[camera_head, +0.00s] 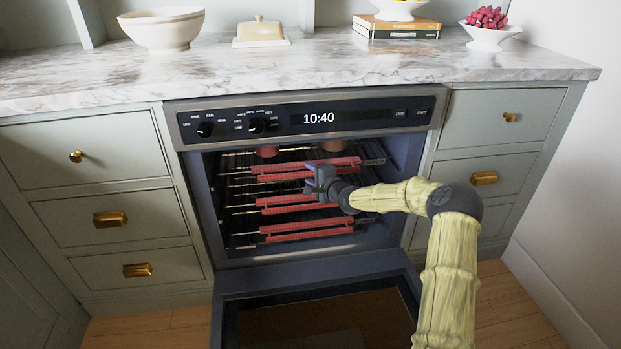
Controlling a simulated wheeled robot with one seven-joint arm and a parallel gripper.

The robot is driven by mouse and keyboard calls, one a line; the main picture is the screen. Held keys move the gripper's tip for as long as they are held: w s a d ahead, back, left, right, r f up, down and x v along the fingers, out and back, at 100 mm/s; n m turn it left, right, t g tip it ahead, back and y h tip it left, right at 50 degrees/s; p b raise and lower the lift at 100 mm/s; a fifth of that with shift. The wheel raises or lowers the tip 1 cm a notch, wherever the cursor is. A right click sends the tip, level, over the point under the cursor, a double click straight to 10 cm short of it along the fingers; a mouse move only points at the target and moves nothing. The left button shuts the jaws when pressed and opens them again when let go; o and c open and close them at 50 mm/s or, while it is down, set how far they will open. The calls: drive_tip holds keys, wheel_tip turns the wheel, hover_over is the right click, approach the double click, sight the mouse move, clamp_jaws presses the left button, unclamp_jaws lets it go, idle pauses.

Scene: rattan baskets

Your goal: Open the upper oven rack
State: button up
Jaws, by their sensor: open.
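The oven (310,122) stands in the cabinet row with its door (228,300) folded down and its inside showing. Several wire racks with red front guards are stacked inside. The upper rack's red guard (275,175) crosses near the top of the opening, and part of it is hidden behind my gripper. My gripper (312,180) is open at the front of the racks, just below the upper guard and pointing left. Whether it touches the guard cannot be told. A middle rack (290,203) and a lower rack (305,230) lie below it.
Two reddish-brown round things (267,151) stand on the upper rack toward the back. Drawers with brass handles flank the oven. The marble counter (350,65) above holds a bowl (162,30), a butter dish (261,34), books (397,27) and a fruit bowl (487,38).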

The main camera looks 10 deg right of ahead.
drive_tip(key=shift+w+a, duration=0.1)
drive_tip(key=shift+w, duration=0.2)
clamp_jaws()
drive_tip(key=shift+s, duration=0.1)
